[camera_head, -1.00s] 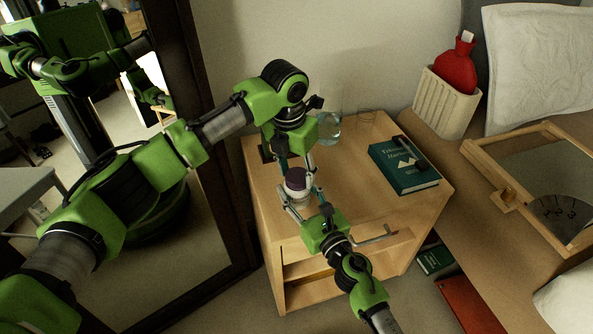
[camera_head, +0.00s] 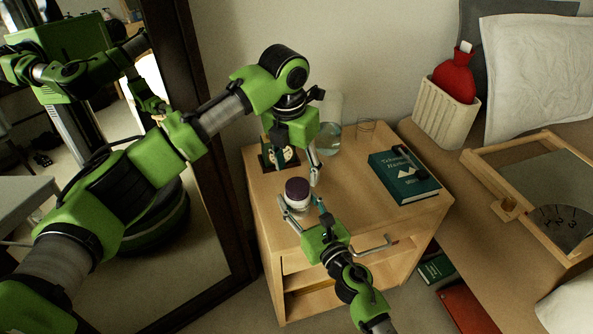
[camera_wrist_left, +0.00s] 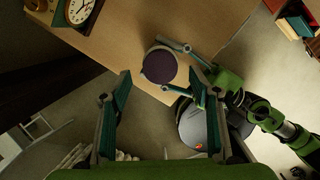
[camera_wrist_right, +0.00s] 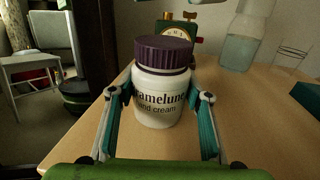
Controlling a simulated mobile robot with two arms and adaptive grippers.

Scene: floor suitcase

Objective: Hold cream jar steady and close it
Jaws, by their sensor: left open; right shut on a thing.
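The cream jar (camera_wrist_right: 158,95) is white with a dark purple lid (camera_wrist_right: 163,52) and stands upright on the nightstand; the lid sits on top of the jar. In the head view the jar's lid (camera_head: 297,187) is near the nightstand's left front. My right gripper (camera_head: 302,205) is shut around the jar's body from the front, a finger on each side, as the right wrist view also shows. My left gripper (camera_head: 314,172) is open and empty, behind and above the jar. In the left wrist view its fingers (camera_wrist_left: 160,92) are apart, with the lid beyond them.
A teal book (camera_head: 404,176) lies at the right. A mirror (camera_head: 200,150) stands at the left.

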